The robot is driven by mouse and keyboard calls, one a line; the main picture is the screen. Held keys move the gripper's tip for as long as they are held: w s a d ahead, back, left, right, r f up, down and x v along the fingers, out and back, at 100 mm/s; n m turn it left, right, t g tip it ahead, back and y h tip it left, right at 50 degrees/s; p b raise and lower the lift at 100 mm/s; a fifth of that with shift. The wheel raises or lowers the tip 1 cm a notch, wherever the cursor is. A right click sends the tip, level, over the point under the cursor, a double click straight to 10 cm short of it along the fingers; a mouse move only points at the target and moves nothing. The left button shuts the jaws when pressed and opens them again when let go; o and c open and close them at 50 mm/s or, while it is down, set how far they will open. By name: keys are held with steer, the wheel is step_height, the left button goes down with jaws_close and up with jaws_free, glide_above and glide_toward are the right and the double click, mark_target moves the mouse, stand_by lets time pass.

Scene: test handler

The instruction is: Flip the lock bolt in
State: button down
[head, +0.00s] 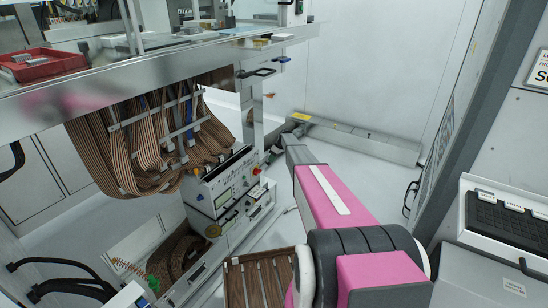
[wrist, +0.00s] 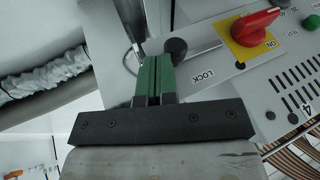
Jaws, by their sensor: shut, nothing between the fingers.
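In the wrist view my gripper (wrist: 153,70) is shut, its two green-padded fingers together and empty. The black round knob of the lock bolt (wrist: 176,47) is just right of the fingertips, on a grey panel (wrist: 228,88) beside the word LOCK. I cannot tell whether the fingers touch the knob. A thin rod or slot edge runs from the knob toward the upper right. In the head view my pink arm reaches away toward the back; the bolt cannot be made out there.
A red rotary switch (wrist: 256,26) on a yellow plate marked ON is right of the knob, with a green button (wrist: 311,22) beyond. In the head view, instrument boxes (head: 228,185) and brown ribbon cables (head: 150,145) are left of my arm. Open floor lies behind.

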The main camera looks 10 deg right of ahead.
mark_target(269, 163)
steer(key=shift+s+a, duration=0.1)
steer(key=shift+s+a, duration=1.05)
steer(key=shift+s, duration=0.05)
steer(key=shift+w, duration=0.1)
